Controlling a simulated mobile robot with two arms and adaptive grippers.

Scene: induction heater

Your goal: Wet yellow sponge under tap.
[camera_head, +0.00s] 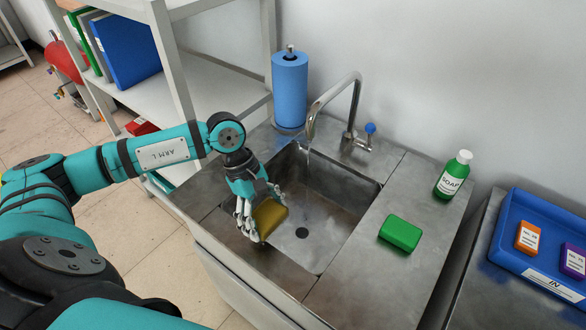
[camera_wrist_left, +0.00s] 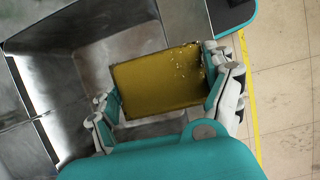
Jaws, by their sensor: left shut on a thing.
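A dark yellow sponge (camera_head: 271,217) is held by my left gripper (camera_head: 258,210) over the left part of the sink basin (camera_head: 345,185). In the left wrist view the sponge (camera_wrist_left: 158,82) sits between both fingers of the gripper (camera_wrist_left: 163,92), with small pale specks on its upper right face. The tap (camera_head: 340,98) stands at the back of the sink. Its spout end is behind and to the right of the sponge, and a faint thin streak shows below it. My right gripper is not in view.
A green sponge (camera_head: 400,233) and a green soap bottle (camera_head: 453,175) stand on the counter right of the basin. A blue paper roll (camera_head: 290,90) stands behind the basin's left side. A blue tray (camera_head: 520,265) is at far right, and a shelf (camera_head: 200,90) is at left.

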